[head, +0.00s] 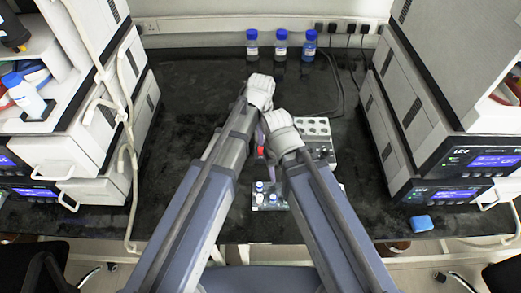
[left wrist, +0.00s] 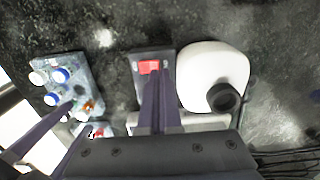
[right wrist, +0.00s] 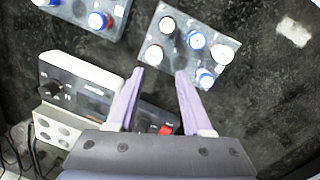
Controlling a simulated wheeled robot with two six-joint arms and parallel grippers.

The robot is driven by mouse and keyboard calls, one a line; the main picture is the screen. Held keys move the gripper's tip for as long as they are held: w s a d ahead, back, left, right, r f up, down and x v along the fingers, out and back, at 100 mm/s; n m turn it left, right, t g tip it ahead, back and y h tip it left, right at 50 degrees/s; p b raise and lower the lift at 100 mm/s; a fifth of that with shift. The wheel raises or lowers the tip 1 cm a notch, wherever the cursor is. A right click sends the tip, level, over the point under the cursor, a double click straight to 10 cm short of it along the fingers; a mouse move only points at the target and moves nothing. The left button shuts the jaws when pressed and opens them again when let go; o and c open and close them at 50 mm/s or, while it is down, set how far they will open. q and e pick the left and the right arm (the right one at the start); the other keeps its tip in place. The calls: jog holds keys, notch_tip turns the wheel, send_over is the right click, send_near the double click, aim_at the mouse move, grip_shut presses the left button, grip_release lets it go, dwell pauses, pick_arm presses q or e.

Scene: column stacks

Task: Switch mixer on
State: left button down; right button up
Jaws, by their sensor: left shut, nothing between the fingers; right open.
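The mixer has a white rounded body (left wrist: 212,62) with a black cup (left wrist: 222,97) and a dark base (left wrist: 140,60) carrying a red switch (left wrist: 149,67). The switch shows between my arms in the head view (head: 260,150) and low in the right wrist view (right wrist: 166,129). My left gripper (left wrist: 158,80) is shut and empty, its fingertips right at the switch; I cannot tell whether they touch it. My right gripper (right wrist: 156,80) is open and empty, above the area near a vial rack (right wrist: 152,53). My arms hide most of the mixer in the head view.
A white device with a holed block (right wrist: 75,75) stands beside the mixer. Another vial rack (right wrist: 68,12) is close by. Blue-capped bottles (head: 281,47) stand at the back. Instrument stacks (head: 110,150) flank the dark bench, which is clear on the left.

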aim_at(261, 147)
pick_arm(q)
jog(key=shift+f+b, duration=1)
jog(key=shift+f, duration=0.05)
pick_arm(e)
jog(key=shift+f, duration=1.05)
pick_arm(q)
jog(key=shift+r, duration=0.1)
notch_tip(261, 147, up, 5)
jog(key=p, duration=0.5)
pick_arm(e)
notch_tip(261, 147, up, 5)
jog(key=shift+r, duration=0.1)
pick_arm(q)
jog(key=s+a+n, duration=0.4)
jog(key=a+n, duration=0.5)
jog(key=s+a+n, duration=0.4)
jog(key=a+n, duration=0.4)
jog(key=n, duration=0.1)
jog(key=s+d+m+y, duration=0.1)
jog(key=s+d+m, duration=0.2)
jog(key=s+d, duration=0.3)
jog(key=d, duration=0.5)
jog(key=shift+m, duration=0.4)
